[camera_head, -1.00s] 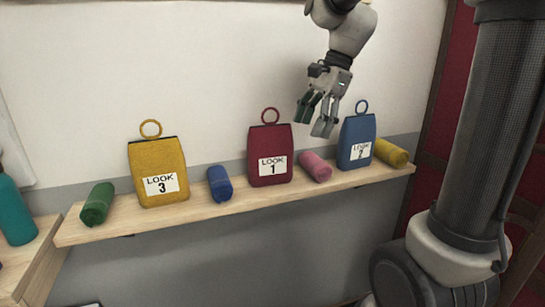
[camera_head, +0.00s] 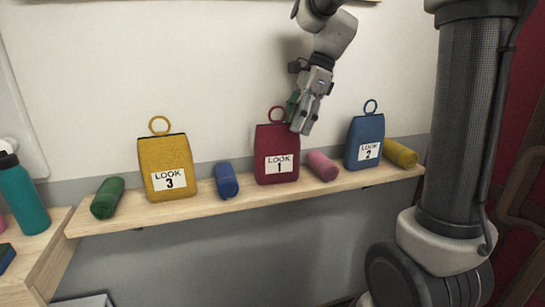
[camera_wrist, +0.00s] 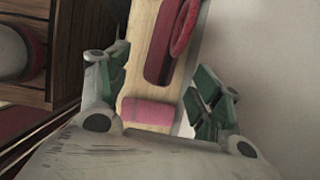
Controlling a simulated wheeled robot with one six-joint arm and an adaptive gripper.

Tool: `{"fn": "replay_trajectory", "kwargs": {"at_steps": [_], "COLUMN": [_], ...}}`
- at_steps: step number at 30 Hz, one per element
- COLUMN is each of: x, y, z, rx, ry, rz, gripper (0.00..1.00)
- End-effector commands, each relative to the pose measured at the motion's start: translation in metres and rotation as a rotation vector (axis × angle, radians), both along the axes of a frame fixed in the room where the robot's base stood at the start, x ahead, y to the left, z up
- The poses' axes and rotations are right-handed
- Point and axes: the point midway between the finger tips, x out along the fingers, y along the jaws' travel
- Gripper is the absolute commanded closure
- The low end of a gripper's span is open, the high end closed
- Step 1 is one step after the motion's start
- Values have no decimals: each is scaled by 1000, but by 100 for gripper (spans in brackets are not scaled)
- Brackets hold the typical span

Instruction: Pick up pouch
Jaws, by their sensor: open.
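Three pouches with top rings stand upright on a wooden shelf (camera_head: 120,224): a yellow pouch labelled LOOK 3 (camera_head: 165,156), a red pouch labelled LOOK 1 (camera_head: 270,144) and a blue pouch labelled LOOK 2 (camera_head: 366,134). My gripper (camera_head: 302,122) is open and empty, pointing down by the red pouch's upper right edge. In the wrist view, the red pouch (camera_wrist: 158,62) and its ring show beyond and between my open fingers (camera_wrist: 160,85). I cannot tell whether a finger touches the pouch.
Rolled cloths lie between and beside the pouches: green (camera_head: 107,198), blue (camera_head: 226,181), pink (camera_head: 322,166) and yellow (camera_head: 400,153). The pink roll (camera_wrist: 148,112) is close below my fingers in the wrist view. A wall stands behind the shelf. A teal bottle (camera_head: 23,196) stands at far left.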

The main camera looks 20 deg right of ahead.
Motion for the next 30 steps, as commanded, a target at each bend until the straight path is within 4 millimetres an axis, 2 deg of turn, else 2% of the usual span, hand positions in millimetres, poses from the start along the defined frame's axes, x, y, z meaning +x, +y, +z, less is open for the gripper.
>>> {"fn": "replay_trajectory", "kwargs": {"at_steps": [16, 25, 30], "x": [3, 4, 4], "y": [23, 25, 25], "z": [-68, -72, -72], "rx": [0, 1, 1], "ry": [4, 1, 1], "rz": [-2, -2, -2], "gripper": [35, 35, 66]}}
